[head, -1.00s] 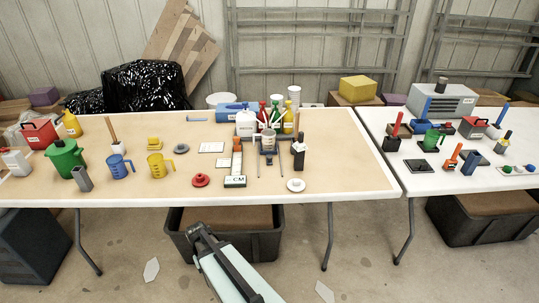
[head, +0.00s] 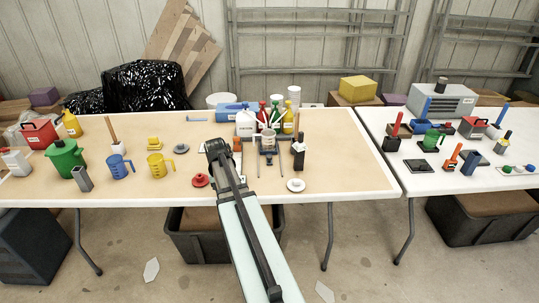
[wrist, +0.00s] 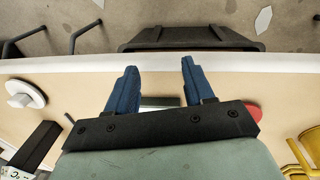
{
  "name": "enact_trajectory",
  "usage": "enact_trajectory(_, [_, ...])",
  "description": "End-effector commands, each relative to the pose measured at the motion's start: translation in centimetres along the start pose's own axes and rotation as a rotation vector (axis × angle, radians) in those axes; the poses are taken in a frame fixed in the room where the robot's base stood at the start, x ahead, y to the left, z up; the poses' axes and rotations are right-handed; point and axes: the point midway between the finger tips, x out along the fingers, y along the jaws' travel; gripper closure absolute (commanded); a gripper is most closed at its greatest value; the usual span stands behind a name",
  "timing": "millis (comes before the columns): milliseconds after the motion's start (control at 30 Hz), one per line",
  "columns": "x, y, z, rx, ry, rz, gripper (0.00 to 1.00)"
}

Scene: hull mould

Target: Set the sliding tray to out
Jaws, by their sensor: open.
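The sliding tray seems to be the small dark platform (head: 268,153) in the head view, between two thin rails that run toward the front of the table. A grey-white cup (head: 268,139) stands on or just behind it. My gripper (wrist: 158,80) shows in the wrist view with two blue fingers wide apart, holding nothing. It is over the tan table near its front edge, between the white disc and the red disc. In the head view my arm hides the fingers and the label box. The tray is not clearly visible in the wrist view.
A red knobbed disc (head: 200,181) lies left of my arm, a white disc (head: 296,185) right. A black bottle-like object (head: 298,155) stands right of the rails. Several bottles (head: 270,118) crowd behind the tray. A black crate (head: 180,245) sits under the table.

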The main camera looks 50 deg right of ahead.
Motion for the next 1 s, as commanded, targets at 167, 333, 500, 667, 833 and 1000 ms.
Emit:
enact_trajectory(167, [-2.2,3.4,-5.6,0.197,-0.008,-0.021,0.47])
enact_trajectory(333, [-5.6,8.8,-11.5,0.446,-0.021,-0.044,0.47])
enact_trajectory(500, [-9.4,15.2,-16.6,0.706,-0.038,-0.068,0.47])
enact_trajectory(667, [-11.8,19.2,-18.8,0.854,-0.05,-0.082,0.47])
enact_trajectory(833, [-12.3,20.5,-19.2,0.909,-0.056,-0.085,0.47])
enact_trajectory(1000, [-10.6,20.3,-19.1,0.91,-0.057,-0.085,0.47])
